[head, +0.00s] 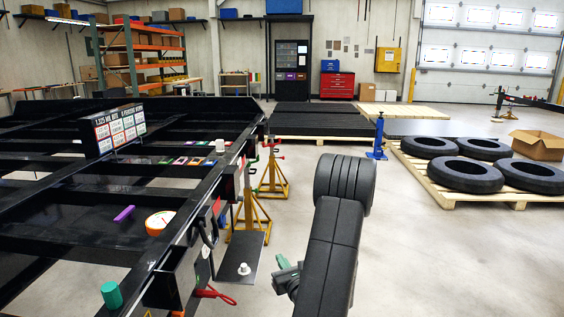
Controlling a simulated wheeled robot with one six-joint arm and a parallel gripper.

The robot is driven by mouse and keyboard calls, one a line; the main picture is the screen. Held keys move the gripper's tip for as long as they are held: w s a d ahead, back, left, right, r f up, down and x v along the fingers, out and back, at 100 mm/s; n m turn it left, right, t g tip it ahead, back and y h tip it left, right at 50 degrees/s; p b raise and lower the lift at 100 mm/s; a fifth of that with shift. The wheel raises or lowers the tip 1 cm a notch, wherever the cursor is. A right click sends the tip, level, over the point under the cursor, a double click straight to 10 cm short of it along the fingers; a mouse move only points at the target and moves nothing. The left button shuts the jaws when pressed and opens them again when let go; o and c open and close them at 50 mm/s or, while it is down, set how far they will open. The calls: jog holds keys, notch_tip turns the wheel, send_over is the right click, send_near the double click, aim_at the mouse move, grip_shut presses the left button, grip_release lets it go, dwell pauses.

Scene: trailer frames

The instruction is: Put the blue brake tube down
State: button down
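I cannot make out a blue brake tube in the head view. My dark arm rises at the lower centre and hides what is behind it. A small grey-green part, probably of my gripper (287,275), shows at the left edge of the arm, over the floor right of the trailer frame (185,235). Its fingers cannot be made out, so I cannot tell whether it is open, shut or holding anything.
On the trailer frame are a purple bar (124,213), an orange-and-white round container (159,223), a green cylinder (111,295) and a sign box (117,128). Yellow jack stands (273,178) stand beside it. Tyres (466,174) lie on a pallet at right. Floor is clear at lower right.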

jog(key=shift+s+f+b, duration=0.15)
jog(key=shift+f+b, duration=1.85)
jog(key=shift+f, duration=0.7)
jog(key=shift+r, duration=0.1)
notch_tip(320, 180, up, 25)
jog(key=w+m+h+p, duration=0.1)
jog(key=h+p, duration=0.1)
jog(key=p, duration=2)
notch_tip(320, 180, down, 40)
jog(key=s+n+y+b, duration=0.2)
jog(key=y+b, duration=0.1)
jog(key=b, duration=3.2)
jog(key=shift+g, duration=0.4)
